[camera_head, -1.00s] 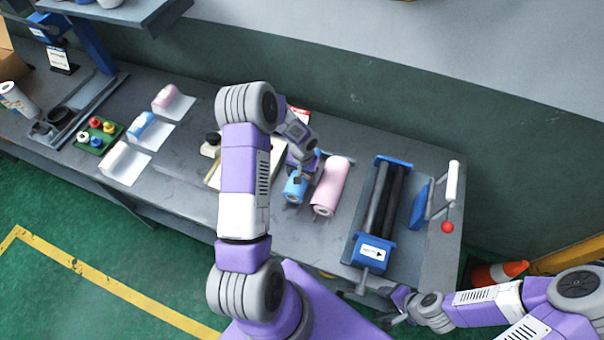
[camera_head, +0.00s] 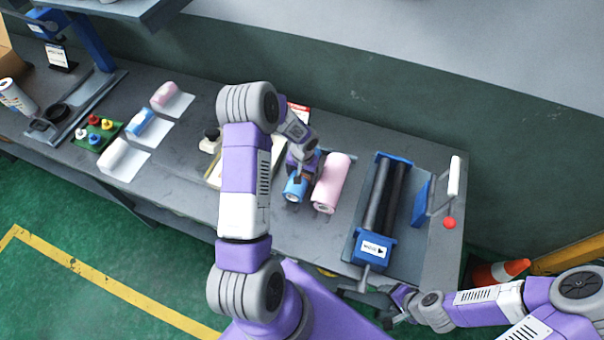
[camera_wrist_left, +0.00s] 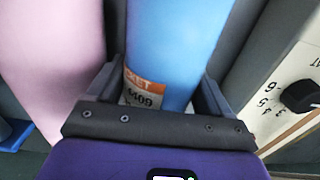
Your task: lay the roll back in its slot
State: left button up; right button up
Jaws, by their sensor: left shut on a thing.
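The blue roll (camera_head: 294,191) lies at bench height beside the pink roll (camera_head: 331,182), nearly parallel to it. My left gripper (camera_head: 302,172) comes down over the blue roll and hides much of it. In the left wrist view, the blue roll (camera_wrist_left: 178,45) with an orange and white label runs between the two dark fingers (camera_wrist_left: 158,95), which are shut on it. The pink roll (camera_wrist_left: 52,60) is just left of it there. I cannot tell whether the blue roll touches the surface below. My right gripper (camera_head: 388,303) is by the bench's front edge; its jaw opening is unclear.
A blue-ended roller machine (camera_head: 384,212) stands right of the rolls. A lever with a red ball (camera_head: 449,223) is beyond it. A pale panel (camera_head: 222,176) lies left of the blue roll. Small pink, blue and white rolls with sheets (camera_head: 140,128) sit further left.

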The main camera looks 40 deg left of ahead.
pick_arm(q)
jog(key=shift+s+f+b, duration=0.1)
jog(key=shift+f+b, duration=0.25)
jog(key=o, duration=1.6)
jog(key=shift+f, duration=0.1)
jog(key=r+p, duration=0.2)
jog(key=r, duration=0.2)
jog(key=r+p, duration=0.3)
jog(key=r, duration=0.1)
jog(key=shift+s+d+r, duration=0.1)
jog(key=shift+d+r, duration=0.1)
jog(key=shift+r, duration=0.1)
jog(key=shift+a, duration=0.1)
